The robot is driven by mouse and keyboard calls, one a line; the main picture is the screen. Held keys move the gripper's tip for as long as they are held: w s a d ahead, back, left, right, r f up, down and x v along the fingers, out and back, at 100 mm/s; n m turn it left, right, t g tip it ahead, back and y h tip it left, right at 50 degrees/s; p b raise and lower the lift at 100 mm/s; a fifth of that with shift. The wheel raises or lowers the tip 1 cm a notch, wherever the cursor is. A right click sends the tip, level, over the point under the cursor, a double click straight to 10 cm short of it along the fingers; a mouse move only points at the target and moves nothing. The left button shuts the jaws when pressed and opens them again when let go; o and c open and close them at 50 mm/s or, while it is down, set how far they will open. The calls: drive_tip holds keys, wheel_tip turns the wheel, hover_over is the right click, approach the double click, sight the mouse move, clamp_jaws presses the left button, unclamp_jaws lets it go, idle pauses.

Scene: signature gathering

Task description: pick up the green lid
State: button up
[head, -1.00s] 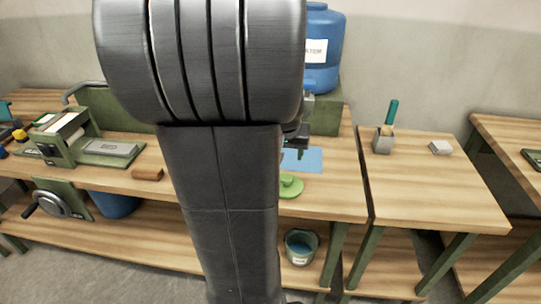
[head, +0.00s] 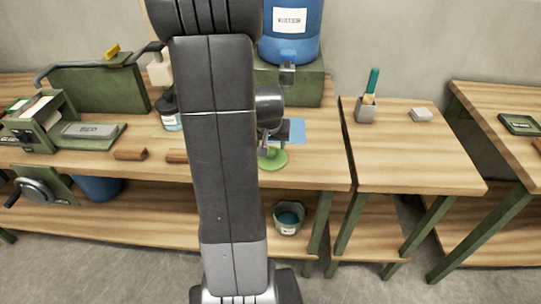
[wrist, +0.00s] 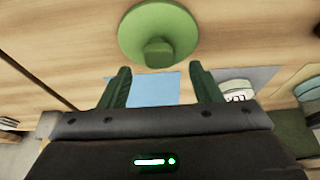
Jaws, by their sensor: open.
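The green lid (head: 274,160) lies on the wooden bench near its front edge, right of my arm in the head view. In the wrist view the lid (wrist: 158,36) is a round green disc with a knob, near the top centre. My gripper (wrist: 160,78) is open and empty, its two fingers apart, with the lid beyond the fingertips. In the head view my gripper (head: 268,143) is just above the lid and partly hides it; the gap between them is hard to judge.
A blue mat (head: 293,131) lies behind the lid. A blue barrel (head: 290,48) stands on a green box (head: 305,88) at the back. A jar (head: 169,115) and brown blocks (head: 130,154) are left of my arm. A bucket (head: 287,218) sits on the lower shelf.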

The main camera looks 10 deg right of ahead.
sight(271, 149)
drive_tip(key=shift+x, duration=1.65)
drive_tip(key=shift+s, duration=0.1)
drive_tip(key=c, duration=1.1)
drive_tip(key=shift+o, duration=0.2)
